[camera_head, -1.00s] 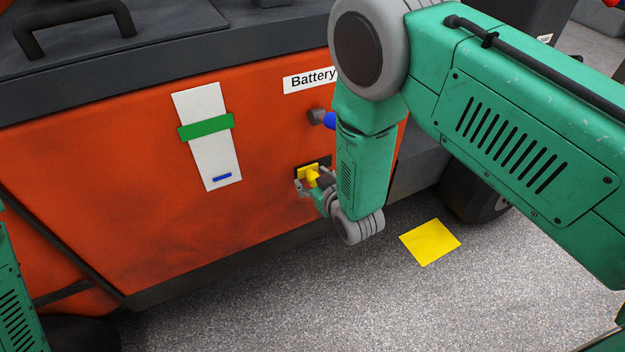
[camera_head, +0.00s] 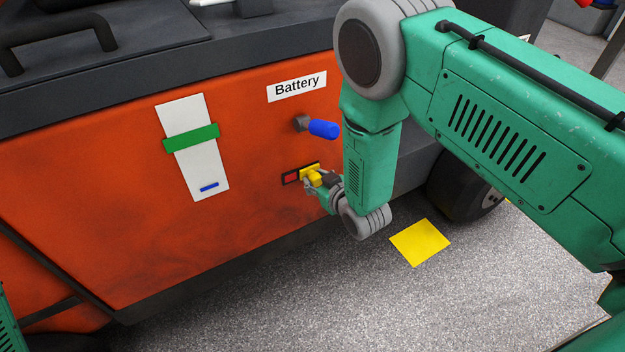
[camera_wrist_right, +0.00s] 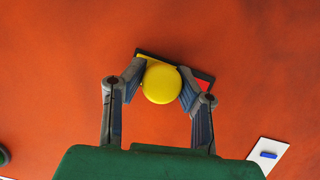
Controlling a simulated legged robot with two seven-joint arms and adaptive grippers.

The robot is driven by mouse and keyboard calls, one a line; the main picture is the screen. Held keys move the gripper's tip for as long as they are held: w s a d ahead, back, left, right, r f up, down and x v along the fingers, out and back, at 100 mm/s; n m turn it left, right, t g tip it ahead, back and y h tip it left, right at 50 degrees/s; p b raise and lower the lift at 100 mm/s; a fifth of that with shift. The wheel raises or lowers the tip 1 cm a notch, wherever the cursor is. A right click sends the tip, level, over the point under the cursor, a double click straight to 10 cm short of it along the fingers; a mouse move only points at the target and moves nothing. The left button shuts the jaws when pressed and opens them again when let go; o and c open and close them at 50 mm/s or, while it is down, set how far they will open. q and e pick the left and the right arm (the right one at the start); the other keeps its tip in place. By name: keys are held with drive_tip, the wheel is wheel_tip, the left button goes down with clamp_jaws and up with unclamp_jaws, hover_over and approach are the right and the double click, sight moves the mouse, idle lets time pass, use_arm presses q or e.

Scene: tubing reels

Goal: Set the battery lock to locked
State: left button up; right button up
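The battery lock is a small black plate on the orange panel with a yellow sliding knob (camera_head: 314,178) and a red patch (camera_head: 291,178) on its left. The knob sits at the right part of the plate. My right gripper (camera_head: 316,184) is at the knob, coming from the lower right. In the right wrist view the gripper's fingers (camera_wrist_right: 161,86) lie on both sides of the round yellow knob (camera_wrist_right: 160,84) and appear to touch it; red shows just right of it. My left gripper is out of view.
A white "Battery" label (camera_head: 297,87) and a blue-handled lever (camera_head: 323,129) are above the lock. A white strip with a green band (camera_head: 191,138) is to the left. A yellow square (camera_head: 420,242) lies on the grey floor near a black wheel (camera_head: 465,187).

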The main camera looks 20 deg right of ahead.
drive_tip(key=o, duration=0.4)
drive_tip(key=shift+d, duration=0.2)
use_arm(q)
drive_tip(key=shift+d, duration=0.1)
use_arm(e)
drive_tip(key=shift+s, duration=0.1)
drive_tip(key=v, duration=1.1)
drive_tip(key=shift+s, duration=0.35)
drive_tip(key=shift+r, duration=0.1)
